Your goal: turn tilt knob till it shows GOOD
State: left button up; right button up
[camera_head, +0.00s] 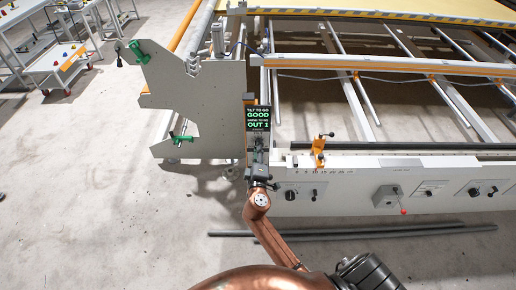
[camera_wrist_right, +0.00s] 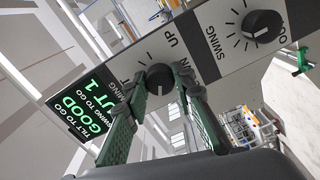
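The tilt knob (camera_wrist_right: 160,79) is round and black. It sits on a grey panel with the letters UP beside it in the right wrist view. The two green fingers of my right gripper (camera_wrist_right: 161,84) straddle this knob, their dark tips against its sides. The display (camera_head: 258,117) reads TILT TO GO GOOD in green, with OUT 1 below for swing. The display also shows in the wrist view (camera_wrist_right: 82,110). In the head view my right gripper (camera_head: 259,146) is just below the display, and the knob is hidden. My left gripper is not in view.
A second black knob (camera_wrist_right: 262,25), marked SWING, sits on the same panel. The white front rail (camera_head: 345,192) carries more knobs and a red-tipped lever. An orange clamp (camera_head: 318,150) stands right of my arm. Grey rods (camera_head: 350,231) lie on the floor.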

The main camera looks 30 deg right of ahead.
jog(key=o, duration=0.5)
jog(key=v, duration=1.2)
jog(key=shift+a, duration=0.1)
jog(key=shift+f, duration=0.1)
